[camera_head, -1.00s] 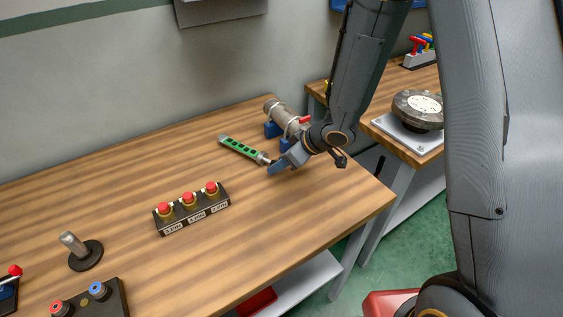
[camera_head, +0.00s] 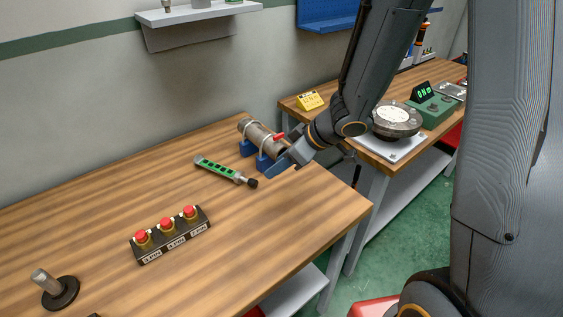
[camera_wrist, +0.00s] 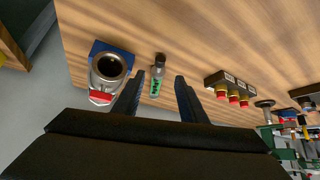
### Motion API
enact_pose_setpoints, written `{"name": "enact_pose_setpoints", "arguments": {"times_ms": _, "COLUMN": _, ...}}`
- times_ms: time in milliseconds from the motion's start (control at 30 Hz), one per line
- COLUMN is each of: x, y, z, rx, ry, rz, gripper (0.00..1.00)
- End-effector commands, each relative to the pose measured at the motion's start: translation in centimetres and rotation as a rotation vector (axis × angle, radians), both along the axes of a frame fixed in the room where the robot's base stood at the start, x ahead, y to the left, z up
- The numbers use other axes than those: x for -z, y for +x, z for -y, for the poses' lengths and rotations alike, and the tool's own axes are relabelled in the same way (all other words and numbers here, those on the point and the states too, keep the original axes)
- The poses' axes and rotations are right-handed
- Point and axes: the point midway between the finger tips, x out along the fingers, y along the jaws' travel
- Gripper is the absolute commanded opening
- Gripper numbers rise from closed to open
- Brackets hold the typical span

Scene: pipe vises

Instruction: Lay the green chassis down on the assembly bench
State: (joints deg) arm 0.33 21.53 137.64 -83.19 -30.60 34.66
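The green chassis (camera_head: 217,168), a long grey-edged bar with a green face, dark slots and a black knob at one end, lies flat on the wooden assembly bench (camera_head: 90,215). It also shows in the wrist view (camera_wrist: 155,82), beyond the fingers and roughly between them. My gripper (camera_head: 277,170) is just right of the knob end, with a visible gap to it. In the wrist view my two fingers (camera_wrist: 157,90) stand apart with nothing held between them.
A grey pipe (camera_head: 262,136) on blue supports with a red handle stands close behind my gripper. A block with three red buttons (camera_head: 170,233) and a peg on a round base (camera_head: 55,292) are nearer. A second bench (camera_head: 400,165) carries a round dial device (camera_head: 396,120).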

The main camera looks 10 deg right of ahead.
Motion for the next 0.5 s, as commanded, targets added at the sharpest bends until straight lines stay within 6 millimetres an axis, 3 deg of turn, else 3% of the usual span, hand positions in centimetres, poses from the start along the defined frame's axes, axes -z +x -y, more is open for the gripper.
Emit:
{"name": "enact_pose_setpoints", "arguments": {"times_ms": 133, "x": -0.7, "y": 0.3, "z": 1.0, "rx": 0.040, "ry": -0.018, "rz": 0.013, "gripper": 0.38}}
{"name": "enact_pose_setpoints", "arguments": {"times_ms": 233, "x": -1.4, "y": 1.4, "z": 3.0, "rx": 0.144, "ry": -0.067, "rz": 0.038, "gripper": 0.38}}
{"name": "enact_pose_setpoints", "arguments": {"times_ms": 367, "x": -2.5, "y": 1.8, "z": 7.5, "rx": 0.359, "ry": -0.165, "rz": 0.037, "gripper": 0.38}}
{"name": "enact_pose_setpoints", "arguments": {"times_ms": 500, "x": -3.2, "y": -0.6, "z": 11.8, "rx": 0.587, "ry": -0.254, "rz": -0.046, "gripper": 0.38}}
